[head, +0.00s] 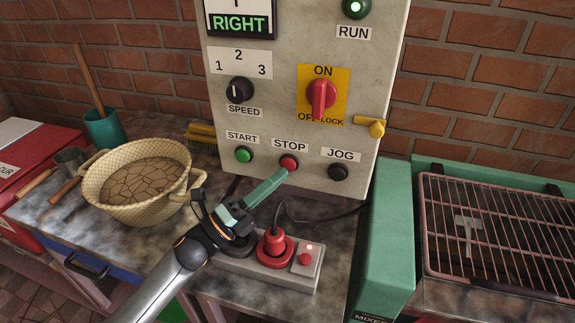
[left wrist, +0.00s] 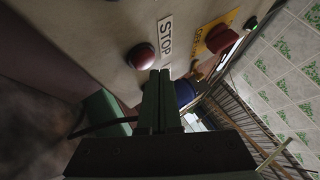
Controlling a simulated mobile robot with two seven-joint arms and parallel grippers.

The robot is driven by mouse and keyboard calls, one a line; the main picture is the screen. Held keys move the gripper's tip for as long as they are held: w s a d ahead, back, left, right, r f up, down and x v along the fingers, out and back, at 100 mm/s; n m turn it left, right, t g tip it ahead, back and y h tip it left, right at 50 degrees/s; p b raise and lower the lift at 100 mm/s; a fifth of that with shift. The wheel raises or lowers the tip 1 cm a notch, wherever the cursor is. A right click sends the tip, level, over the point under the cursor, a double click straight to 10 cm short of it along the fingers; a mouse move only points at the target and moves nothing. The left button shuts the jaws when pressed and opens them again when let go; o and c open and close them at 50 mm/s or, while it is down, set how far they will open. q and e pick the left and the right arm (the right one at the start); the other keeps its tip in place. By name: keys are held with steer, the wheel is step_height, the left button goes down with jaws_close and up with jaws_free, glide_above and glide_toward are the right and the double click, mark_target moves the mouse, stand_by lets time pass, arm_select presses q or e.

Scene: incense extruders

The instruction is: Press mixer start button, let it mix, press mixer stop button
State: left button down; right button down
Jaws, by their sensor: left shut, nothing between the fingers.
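The grey control panel (head: 270,110) stands upright with labelled controls. The green START button (head: 243,154) is at its lower left. The red STOP button (head: 289,162) is right of it. My left gripper (head: 285,172) is shut and empty, its green fingertips just below the STOP button. In the left wrist view the STOP button (left wrist: 141,56) shows beside the shut fingertips (left wrist: 159,72); I cannot tell whether they touch it. The green RUN lamp (head: 356,6) looks lit. The green mixer (head: 385,250) stands at the lower right with its wire grate. My right gripper is not in view.
The dark JOG button (head: 338,172) is right of STOP. A red rotary switch (head: 321,96) and a speed knob (head: 239,90) sit above. A red plug (head: 274,245) in a power strip lies below my gripper. A basket (head: 138,180) stands at left.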

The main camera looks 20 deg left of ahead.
arm_select(q)
steer(key=shift+w, duration=0.15)
steer(key=shift+w, duration=0.3)
steer(key=shift+w+b, duration=0.4)
steer(key=shift+w, duration=0.1)
stand_by(0.6)
stand_by(0.4)
steer(key=shift+s, duration=0.95)
steer(key=shift+p, duration=0.3)
steer(key=s+p, duration=0.1)
steer(key=s, duration=0.4)
steer(key=shift+a, duration=0.1)
